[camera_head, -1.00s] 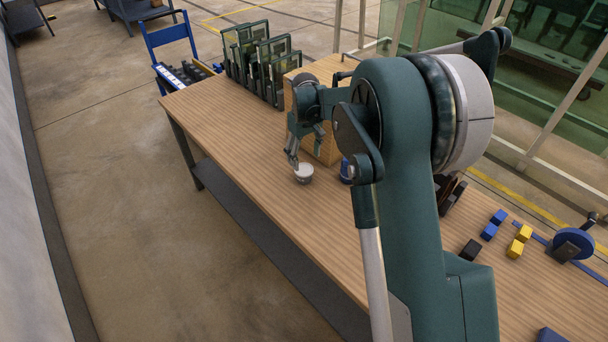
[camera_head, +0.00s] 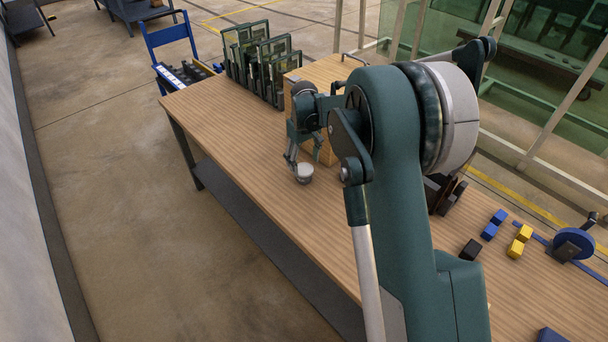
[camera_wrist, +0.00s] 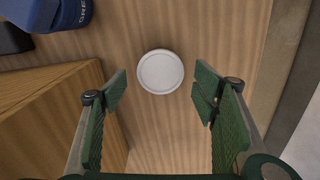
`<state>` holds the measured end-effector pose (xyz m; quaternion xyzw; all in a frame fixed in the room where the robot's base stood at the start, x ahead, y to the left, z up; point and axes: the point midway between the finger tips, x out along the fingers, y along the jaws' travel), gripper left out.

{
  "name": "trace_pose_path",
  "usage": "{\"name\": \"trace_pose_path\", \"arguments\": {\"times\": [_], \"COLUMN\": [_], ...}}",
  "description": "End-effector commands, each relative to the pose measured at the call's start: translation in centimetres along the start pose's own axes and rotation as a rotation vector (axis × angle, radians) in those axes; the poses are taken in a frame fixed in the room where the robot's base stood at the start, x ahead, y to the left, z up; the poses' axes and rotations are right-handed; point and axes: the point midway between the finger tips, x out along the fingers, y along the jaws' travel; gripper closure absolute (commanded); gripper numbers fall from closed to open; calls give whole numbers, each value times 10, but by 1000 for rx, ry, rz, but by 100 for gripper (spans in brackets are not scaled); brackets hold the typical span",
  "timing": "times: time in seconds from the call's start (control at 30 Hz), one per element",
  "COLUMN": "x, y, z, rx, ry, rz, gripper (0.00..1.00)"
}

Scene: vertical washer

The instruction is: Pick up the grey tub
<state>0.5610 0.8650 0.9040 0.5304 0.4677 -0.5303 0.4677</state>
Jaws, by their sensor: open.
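The grey tub (camera_head: 304,174) is a small round pot with a pale lid, standing upright on the wooden table near its left long edge. In the wrist view its round pale top (camera_wrist: 161,72) lies ahead of the fingertips, roughly midway between their lines. My gripper (camera_head: 304,158) is just above and behind the tub in the head view. In the wrist view my gripper (camera_wrist: 160,86) is open and empty, with one green-padded finger on each side. I see no contact between the fingers and the tub.
A wooden box (camera_head: 328,75) stands close beside my gripper, and its edge (camera_wrist: 50,105) runs near the left finger. A blue container (camera_wrist: 55,14) is at upper left in the wrist view. Green racks (camera_head: 255,60) stand at the far end. The table (camera_head: 225,135) is clear left of the tub.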

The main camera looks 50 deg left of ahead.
Motion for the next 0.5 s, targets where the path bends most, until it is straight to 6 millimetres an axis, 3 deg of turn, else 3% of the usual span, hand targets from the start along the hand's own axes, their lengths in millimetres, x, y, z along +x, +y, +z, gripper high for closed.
{"name": "trace_pose_path", "arguments": {"times": [0.27,0.5], "x": [4,29], "y": [0,-1], "z": [0,-1], "rx": [0,0], "ry": [0,0], "rz": [0,0], "gripper": [41,41]}}
